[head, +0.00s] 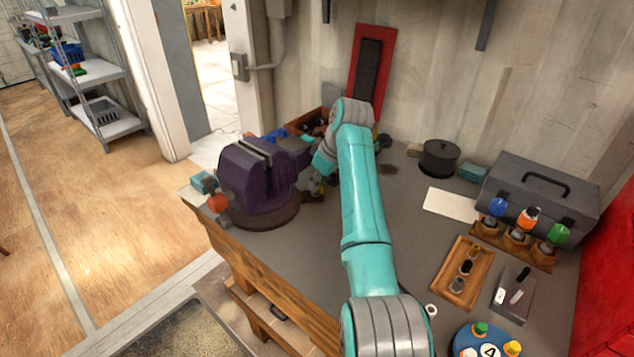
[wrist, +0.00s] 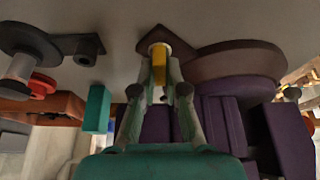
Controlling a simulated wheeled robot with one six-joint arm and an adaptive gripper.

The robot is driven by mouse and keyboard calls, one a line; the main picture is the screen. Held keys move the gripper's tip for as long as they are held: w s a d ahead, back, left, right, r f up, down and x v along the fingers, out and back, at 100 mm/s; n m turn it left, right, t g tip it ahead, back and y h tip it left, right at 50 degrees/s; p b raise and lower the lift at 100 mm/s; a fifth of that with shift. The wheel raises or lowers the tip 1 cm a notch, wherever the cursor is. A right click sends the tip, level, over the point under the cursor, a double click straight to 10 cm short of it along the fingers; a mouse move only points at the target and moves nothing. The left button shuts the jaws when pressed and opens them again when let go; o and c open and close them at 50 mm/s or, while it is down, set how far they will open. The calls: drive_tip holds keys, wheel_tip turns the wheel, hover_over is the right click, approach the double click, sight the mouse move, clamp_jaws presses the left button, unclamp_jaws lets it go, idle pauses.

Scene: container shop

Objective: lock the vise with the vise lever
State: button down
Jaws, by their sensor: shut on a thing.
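The purple vise (head: 262,175) stands on its round dark base at the left end of the grey workbench (head: 400,215). Its body also fills the right of the wrist view (wrist: 222,122). My gripper (head: 318,187) is low behind the vise's right side, partly hidden by my arm and the vise. In the wrist view my gripper (wrist: 160,75) has its fingertips closed around a small yellow piece, which appears to be the vise lever (wrist: 158,52), beside the vise's base. The fingers hide most of it, so its angle cannot be told.
A dark pot (head: 439,158), a grey toolbox (head: 535,195), a wooden tray (head: 446,275) and a blue round holder (head: 463,340) stand on the right of the bench. A wooden bin (head: 303,124) is behind the vise. The bench middle is mostly clear.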

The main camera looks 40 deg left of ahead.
drive_tip(key=m+t, duration=0.1)
drive_tip(key=m, duration=0.3)
drive_tip(key=shift+s+t, duration=0.1)
drive_tip(key=shift+t, duration=0.2)
drive_tip(key=m+t, duration=0.1)
drive_tip(key=m, duration=0.2)
drive_tip(key=shift+a+m+h, duration=0.1)
drive_tip(key=shift+m+h, duration=0.2)
drive_tip(key=shift+h, duration=0.1)
drive_tip(key=m+t+h, duration=0.1)
drive_tip(key=m, duration=0.3)
drive_tip(key=shift+s+a, duration=0.1)
drive_tip(key=shift+m+t+h, duration=0.4)
drive_tip(key=shift+m+h, duration=0.4)
drive_tip(key=shift+m, duration=1.1)
drive_tip(key=c, duration=1.2)
unclamp_jaws()
